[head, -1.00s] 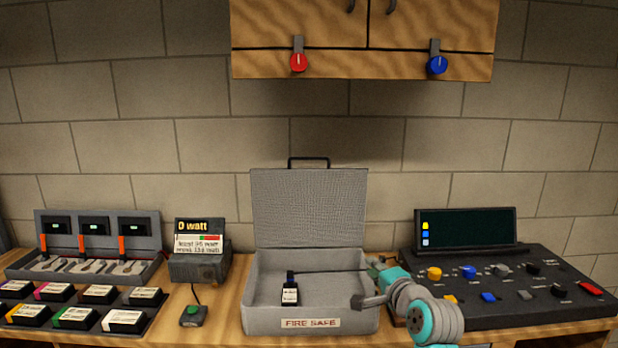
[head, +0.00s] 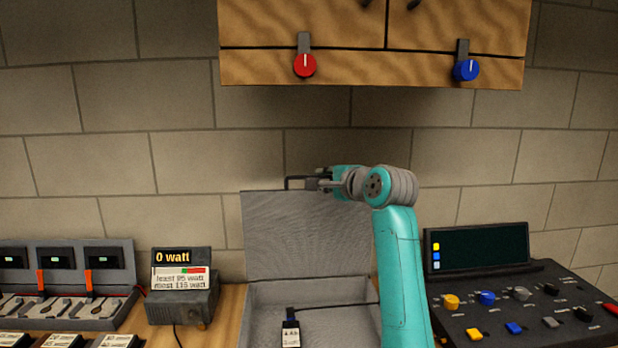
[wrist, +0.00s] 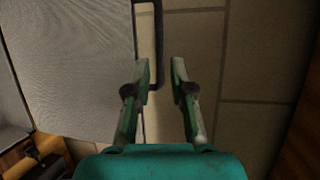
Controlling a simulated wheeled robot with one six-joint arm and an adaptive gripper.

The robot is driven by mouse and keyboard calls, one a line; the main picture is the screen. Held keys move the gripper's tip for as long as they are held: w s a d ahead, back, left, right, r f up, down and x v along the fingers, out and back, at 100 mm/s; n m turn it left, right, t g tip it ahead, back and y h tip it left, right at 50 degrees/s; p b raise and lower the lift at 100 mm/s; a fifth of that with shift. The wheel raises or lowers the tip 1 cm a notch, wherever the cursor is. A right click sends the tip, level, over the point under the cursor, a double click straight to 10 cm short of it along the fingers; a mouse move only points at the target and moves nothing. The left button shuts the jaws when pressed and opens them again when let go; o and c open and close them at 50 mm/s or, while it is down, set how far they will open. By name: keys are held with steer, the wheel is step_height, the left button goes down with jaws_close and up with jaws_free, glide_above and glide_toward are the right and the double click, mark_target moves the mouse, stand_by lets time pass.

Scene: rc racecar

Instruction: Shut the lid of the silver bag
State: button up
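The silver bag (head: 262,300) is a grey box on the bench, with its lid (head: 300,235) standing open and upright behind it. A dark handle (head: 287,183) sits on the lid's top edge. The lid (wrist: 75,60) and handle (wrist: 158,45) also show in the wrist view. My gripper (head: 318,181) is at the right part of the handle. In the wrist view my gripper (wrist: 161,70) has its fingers apart, with the handle's outer bar showing between the fingertips. I cannot tell whether they touch it. A black battery (head: 291,332) with a wire lies in the bag. My arm hides the bag's right side.
A wooden cabinet (head: 300,25) with a red knob (head: 305,66) and a blue knob (head: 466,69) hangs above my gripper. A control console (head: 540,290) stands right, a watt meter (head: 182,295) and charger (head: 80,270) left. The brick wall is close behind the lid.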

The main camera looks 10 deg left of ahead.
steer(key=x, duration=0.7)
steer(key=shift+w, duration=0.25)
steer(key=shift+f, duration=0.1)
jaws_close()
